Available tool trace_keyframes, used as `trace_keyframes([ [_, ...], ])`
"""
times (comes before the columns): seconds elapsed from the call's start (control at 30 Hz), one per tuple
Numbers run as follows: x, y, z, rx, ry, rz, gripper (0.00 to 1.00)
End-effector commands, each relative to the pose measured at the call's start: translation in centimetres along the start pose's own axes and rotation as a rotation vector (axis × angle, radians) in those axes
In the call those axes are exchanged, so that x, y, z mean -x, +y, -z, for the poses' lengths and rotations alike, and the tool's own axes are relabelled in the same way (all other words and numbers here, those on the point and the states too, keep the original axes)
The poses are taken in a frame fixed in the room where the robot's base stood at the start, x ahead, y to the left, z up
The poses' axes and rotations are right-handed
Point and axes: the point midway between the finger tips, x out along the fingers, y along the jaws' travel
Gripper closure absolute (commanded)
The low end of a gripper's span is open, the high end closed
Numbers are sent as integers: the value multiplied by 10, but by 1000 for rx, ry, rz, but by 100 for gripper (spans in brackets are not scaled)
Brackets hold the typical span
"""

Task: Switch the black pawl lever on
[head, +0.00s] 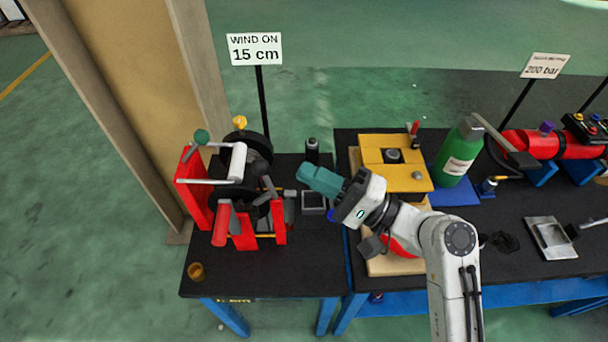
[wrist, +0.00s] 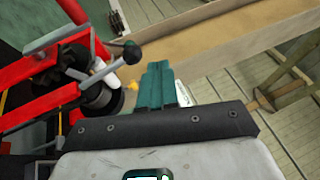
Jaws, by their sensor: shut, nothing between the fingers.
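A red winch (head: 190,192) stands on the left bench, with a dark drum and a white roller. A black ball-topped lever (head: 263,169), which looks like the pawl lever, rises at its right side. In the wrist view a black ball on a rod (wrist: 131,52) stands out from the winch; I cannot tell for sure that it is the same lever. My gripper (head: 305,174) has teal fingers, shut and empty, pointing left toward the winch. It is to the right of the lever and apart from it. The fingers also show in the wrist view (wrist: 158,68).
A sign reading "WIND ON 15 cm" (head: 254,49) stands behind the winch. A small black bottle (head: 312,150) and a grey tray (head: 313,207) are near my gripper. A yellow-topped block (head: 408,175) and a green cylinder (head: 459,155) stand to the right. A brown cup (head: 196,271) is at the front left.

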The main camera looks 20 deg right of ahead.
Motion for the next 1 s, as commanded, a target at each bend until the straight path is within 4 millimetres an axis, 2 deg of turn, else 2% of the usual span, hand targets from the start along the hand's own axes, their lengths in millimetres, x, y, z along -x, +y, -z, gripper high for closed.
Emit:
trace_keyframes([
  [0.3,47,-21,-1,3,5,-1,100],
  [0.5,65,-31,-2,1,5,0,100],
  [1.0,69,-34,-3,0,3,-1,100],
])
